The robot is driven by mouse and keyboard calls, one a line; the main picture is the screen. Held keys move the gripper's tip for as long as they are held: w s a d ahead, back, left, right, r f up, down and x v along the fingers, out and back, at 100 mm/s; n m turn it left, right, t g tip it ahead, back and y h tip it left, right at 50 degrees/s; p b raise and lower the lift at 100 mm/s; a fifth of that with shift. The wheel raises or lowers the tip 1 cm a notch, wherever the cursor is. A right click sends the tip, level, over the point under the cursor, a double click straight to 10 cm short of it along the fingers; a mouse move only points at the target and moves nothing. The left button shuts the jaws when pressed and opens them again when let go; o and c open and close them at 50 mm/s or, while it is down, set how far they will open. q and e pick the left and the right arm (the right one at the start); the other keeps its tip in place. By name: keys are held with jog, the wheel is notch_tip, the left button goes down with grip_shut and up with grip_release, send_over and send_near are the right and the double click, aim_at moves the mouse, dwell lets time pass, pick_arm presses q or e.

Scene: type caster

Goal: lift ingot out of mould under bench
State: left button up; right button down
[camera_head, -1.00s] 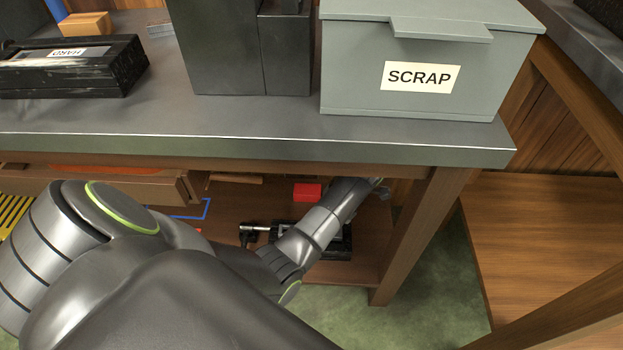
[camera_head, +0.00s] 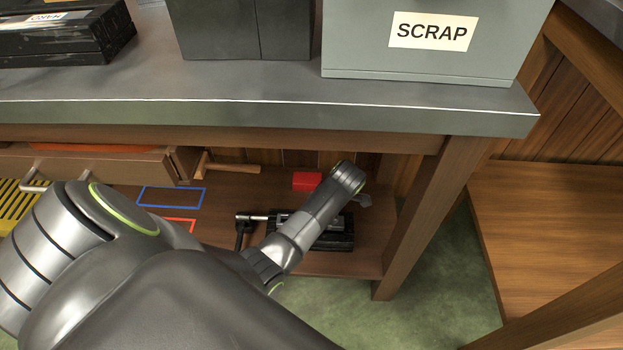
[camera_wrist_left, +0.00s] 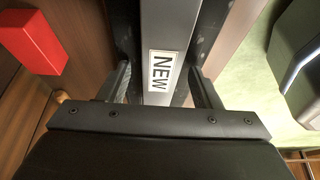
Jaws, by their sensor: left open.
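In the left wrist view, a grey ingot (camera_wrist_left: 172,20) with a white NEW label lies lengthwise in the black mould (camera_wrist_left: 122,22). My left gripper (camera_wrist_left: 162,78) is open, with one finger on each side of the ingot's labelled part; I cannot tell whether they touch it. In the head view the black mould (camera_head: 340,243) sits on the wooden shelf under the bench, with a crank handle at its left. My right gripper is not in view.
A red block (camera_head: 306,181) lies behind the mould, and a hammer (camera_head: 225,168) lies farther left. Blue (camera_head: 170,197) and red outlines mark the shelf. The bench top (camera_head: 250,112) overhangs my arm, and a bench leg (camera_head: 430,220) stands to the right. A SCRAP box (camera_head: 420,65) is above.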

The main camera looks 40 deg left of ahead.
pick_arm(q)
jog(key=shift+r, duration=0.1)
jog(key=shift+c, duration=0.5)
grip_shut()
dwell(0.7)
jog(key=shift+w+r, duration=0.1)
jog(key=shift+w, duration=0.05)
